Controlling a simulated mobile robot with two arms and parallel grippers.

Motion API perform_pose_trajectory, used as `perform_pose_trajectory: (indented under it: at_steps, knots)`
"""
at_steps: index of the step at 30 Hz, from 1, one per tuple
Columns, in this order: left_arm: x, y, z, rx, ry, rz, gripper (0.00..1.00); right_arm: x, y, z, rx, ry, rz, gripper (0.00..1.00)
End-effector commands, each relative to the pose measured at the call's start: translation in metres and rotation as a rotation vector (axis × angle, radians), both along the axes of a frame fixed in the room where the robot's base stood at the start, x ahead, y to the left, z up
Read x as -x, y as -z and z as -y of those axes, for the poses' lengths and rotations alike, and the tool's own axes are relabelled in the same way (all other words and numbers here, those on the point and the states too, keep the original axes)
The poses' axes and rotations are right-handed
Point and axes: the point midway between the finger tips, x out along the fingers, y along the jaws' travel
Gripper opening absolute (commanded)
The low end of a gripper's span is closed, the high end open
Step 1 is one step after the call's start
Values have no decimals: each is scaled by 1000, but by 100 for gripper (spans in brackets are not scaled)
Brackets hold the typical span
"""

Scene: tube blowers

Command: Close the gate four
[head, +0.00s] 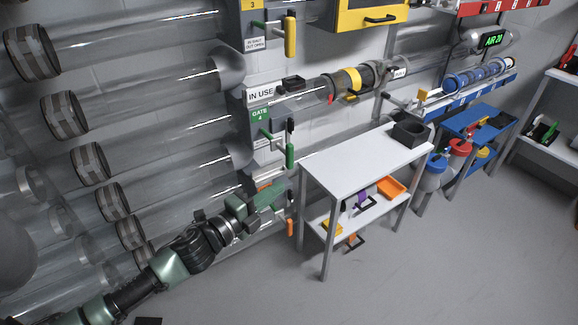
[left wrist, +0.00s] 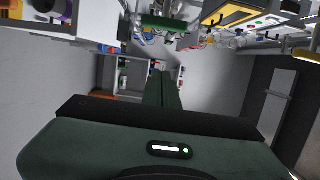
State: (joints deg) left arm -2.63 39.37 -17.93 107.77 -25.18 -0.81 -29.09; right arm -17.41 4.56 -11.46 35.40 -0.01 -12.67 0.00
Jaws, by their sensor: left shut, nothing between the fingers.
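The gate four unit carries a green "GATE 4" sign (head: 259,115) under an "IN USE" label, on the grey panel in the head view. Its green handle (head: 289,156) hangs upright on the right side of that panel, with a black part above it. My left gripper (head: 283,188) is shut and empty, just below the green handle and apart from it as far as I can tell. In the left wrist view its fingers (left wrist: 163,90) are together. A dark green bar (left wrist: 166,22) shows at the top there; I cannot tell whether it is the handle. My right gripper is not in view.
A yellow handle (head: 290,37) is above and an orange handle (head: 290,227) is below gate four. Clear tubes (head: 150,75) run left from the panel. A white table (head: 350,160) stands close on the right. The floor (head: 440,270) in front is clear.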

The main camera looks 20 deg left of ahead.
Motion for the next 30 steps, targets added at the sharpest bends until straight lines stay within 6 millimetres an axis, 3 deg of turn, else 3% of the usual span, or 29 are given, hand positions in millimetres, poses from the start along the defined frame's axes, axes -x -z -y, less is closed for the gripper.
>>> perform_pose_trajectory:
  at_steps: [13,15,19,30]
  knots:
    - [-85,0,37,4,-3,0,0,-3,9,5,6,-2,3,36]
    - [-91,3,21,0,-6,-2,0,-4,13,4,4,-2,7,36]
    - [-99,2,10,1,-5,-3,0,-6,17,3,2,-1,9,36]
    - [-105,1,3,6,-4,-5,0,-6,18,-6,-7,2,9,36]
